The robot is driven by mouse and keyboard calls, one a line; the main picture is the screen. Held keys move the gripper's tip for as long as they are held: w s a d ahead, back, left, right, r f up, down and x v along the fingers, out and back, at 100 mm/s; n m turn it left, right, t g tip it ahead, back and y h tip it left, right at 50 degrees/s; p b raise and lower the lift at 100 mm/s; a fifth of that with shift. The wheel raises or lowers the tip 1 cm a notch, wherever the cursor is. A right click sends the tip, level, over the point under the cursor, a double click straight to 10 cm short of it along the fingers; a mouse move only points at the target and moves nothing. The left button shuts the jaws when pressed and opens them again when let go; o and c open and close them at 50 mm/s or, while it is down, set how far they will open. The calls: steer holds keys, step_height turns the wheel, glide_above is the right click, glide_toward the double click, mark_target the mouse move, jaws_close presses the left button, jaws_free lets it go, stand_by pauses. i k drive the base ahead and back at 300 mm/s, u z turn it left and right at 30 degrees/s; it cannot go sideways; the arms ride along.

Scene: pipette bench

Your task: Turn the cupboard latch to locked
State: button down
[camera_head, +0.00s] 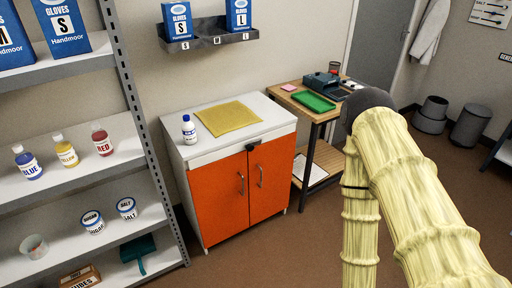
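The white cupboard (182,158) with two orange doors (222,207) stands against the back wall, left of centre. Both doors look shut, and each has a metal handle. A small dark latch (253,146) sits at the top edge of the doors, near where they meet. It is too small to tell which way it is turned. My arm, in a pale yellow sleeve, is bent at the right of the view, apart from the cupboard. Its lower part leaves the bottom edge, and my gripper is out of view.
A yellow mat (229,118) and a white bottle (189,130) are on the cupboard top. Grey shelving (95,171) with bottles and tubs stands close on the left. A wooden table (287,99) with a green tray (313,102) stands on the right. The brown floor (268,262) in front is clear.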

mark_target(250, 146)
steer(key=u, duration=0.05)
steer(key=k, duration=0.35)
steer(key=u, duration=0.8)
steer(key=i, duration=0.7)
steer(key=u, duration=0.05)
